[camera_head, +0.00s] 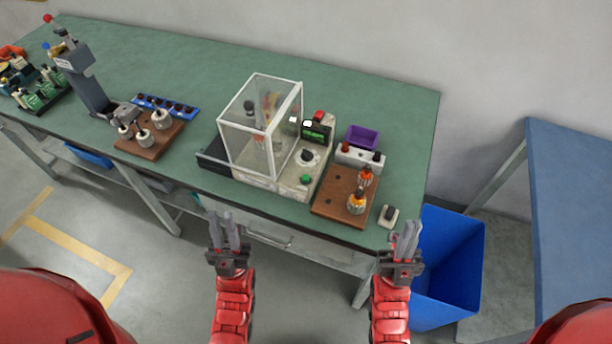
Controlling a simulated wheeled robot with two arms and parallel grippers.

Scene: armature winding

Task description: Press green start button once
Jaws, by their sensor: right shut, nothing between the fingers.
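The green start button (305,180) is a small round button on the sloped front panel of the light grey winding machine (285,187). It is in plain view, below a black knob (307,156). My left gripper (222,215) is in front of the bench's front edge, left of and nearer to me than the button. Its two fingers point up and away from me, and I cannot tell whether they are parted. My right gripper (411,224) is shut and empty, in front of the bench at the right. Neither gripper touches the button.
A clear guard box (258,125) stands on the machine, left of the button. A red button (319,115) sits behind the green display (316,132). A wooden block (332,205) with orange-topped parts is at the right. A blue bin (455,260) stands beside the bench (395,110).

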